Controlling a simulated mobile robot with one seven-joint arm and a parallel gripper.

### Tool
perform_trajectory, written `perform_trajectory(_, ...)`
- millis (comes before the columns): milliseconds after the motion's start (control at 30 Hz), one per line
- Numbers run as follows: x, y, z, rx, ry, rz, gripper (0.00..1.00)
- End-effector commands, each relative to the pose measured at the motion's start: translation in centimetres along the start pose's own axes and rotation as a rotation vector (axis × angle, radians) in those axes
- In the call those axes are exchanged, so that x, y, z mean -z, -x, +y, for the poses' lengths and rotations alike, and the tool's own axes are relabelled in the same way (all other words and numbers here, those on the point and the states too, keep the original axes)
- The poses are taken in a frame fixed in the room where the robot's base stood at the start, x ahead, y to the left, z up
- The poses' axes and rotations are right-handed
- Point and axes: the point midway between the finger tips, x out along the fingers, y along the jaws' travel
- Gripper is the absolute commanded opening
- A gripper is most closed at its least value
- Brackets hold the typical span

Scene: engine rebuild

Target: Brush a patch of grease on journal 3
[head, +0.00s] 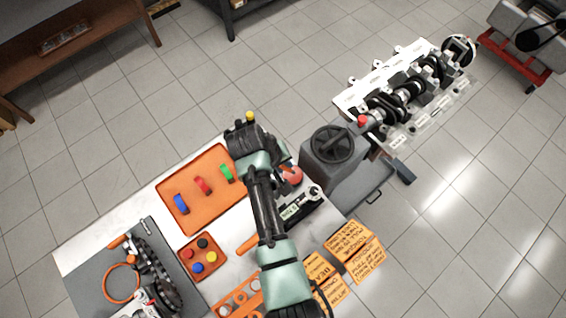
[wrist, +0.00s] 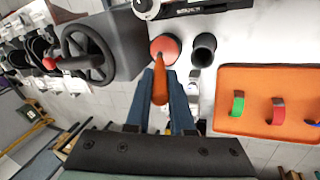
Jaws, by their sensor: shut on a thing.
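My gripper (wrist: 162,78) is shut on the orange handle of a brush (wrist: 160,88), which stands between the two blue fingers in the wrist view. The handle's far end meets a round red pot (wrist: 165,46); I cannot tell whether the bristles are inside it. The red pot also shows in the head view (head: 292,176), beside my wrist on the bench. The engine block (head: 432,108) with its crankshaft (head: 402,94) is at the upper right in the head view. Its labels are too small to read, so I cannot tell which journal is 3.
A grey machine with a black handwheel (head: 332,146) stands between the bench and the engine. An orange tray (head: 171,196) with coloured clips and a smaller orange tray (head: 190,246) lie on the bench. A dark cup (wrist: 203,50) stands beside the pot. Orange signs (head: 354,250) are at the front.

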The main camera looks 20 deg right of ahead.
Motion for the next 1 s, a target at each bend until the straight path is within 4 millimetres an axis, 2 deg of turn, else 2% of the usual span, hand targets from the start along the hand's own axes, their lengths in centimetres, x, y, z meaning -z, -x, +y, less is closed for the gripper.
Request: perform_trajectory(1000, -0.06, -0.85, -0.31, 0.0, 0.0, 0.0, 0.0)
